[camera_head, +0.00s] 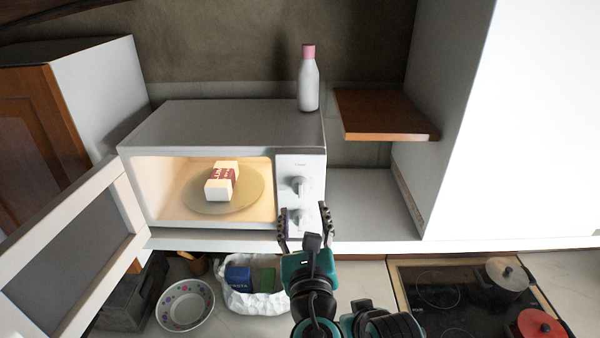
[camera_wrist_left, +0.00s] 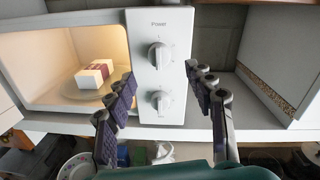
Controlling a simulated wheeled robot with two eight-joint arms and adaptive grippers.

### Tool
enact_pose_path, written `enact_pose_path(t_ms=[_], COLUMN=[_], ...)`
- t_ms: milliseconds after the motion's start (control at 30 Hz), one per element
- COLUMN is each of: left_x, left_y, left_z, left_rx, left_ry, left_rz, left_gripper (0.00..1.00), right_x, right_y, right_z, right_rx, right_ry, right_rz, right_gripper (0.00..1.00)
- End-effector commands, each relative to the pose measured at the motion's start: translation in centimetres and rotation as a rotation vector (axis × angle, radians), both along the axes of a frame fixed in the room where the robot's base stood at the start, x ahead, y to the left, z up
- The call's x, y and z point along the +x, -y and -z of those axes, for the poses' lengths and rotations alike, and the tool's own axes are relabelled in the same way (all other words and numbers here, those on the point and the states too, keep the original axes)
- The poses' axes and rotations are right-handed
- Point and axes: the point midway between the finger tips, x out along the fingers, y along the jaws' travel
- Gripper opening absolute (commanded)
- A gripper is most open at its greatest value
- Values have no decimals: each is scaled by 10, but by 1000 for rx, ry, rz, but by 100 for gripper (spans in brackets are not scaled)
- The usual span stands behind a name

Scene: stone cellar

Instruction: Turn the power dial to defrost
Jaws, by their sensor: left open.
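The microwave (camera_head: 225,118) stands on a shelf with its door swung open to the left. Its front panel (camera_wrist_left: 180,25) carries two dials. The upper one, under the label "Power", is the power dial (camera_head: 298,186), a round knob with a raised grip that looks roughly upright; it also shows in the left wrist view (camera_wrist_left: 159,56). The lower dial (camera_wrist_left: 160,102) sits below it. My left gripper (camera_head: 304,208) is open and empty in front of the panel, its fingers spread to either side of the lower dial in the head view. My right gripper does not show.
A white and red box (camera_head: 221,181) rests on the lit turntable. The open door (camera_head: 75,245) takes up the left side. A pink-capped bottle (camera_head: 308,80) stands on the microwave. Below are a bowl (camera_head: 185,304), a white bag (camera_head: 255,300) and a hob (camera_head: 440,290).

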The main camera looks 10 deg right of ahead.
Motion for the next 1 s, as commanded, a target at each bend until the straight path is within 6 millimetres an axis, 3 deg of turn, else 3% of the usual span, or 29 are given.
enact_pose_path(t_ms=[433,833,1000], left_x=[65,75,74], left_y=[8,9,9], left_z=[0,1,1], left_rx=[0,-1,-1], left_ry=[0,0,0], left_rz=[-4,-1,-1], left_gripper=[54,54,9], right_x=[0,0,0], right_y=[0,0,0], right_z=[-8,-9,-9], right_rx=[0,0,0], right_ry=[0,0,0], right_rz=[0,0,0], right_gripper=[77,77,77])
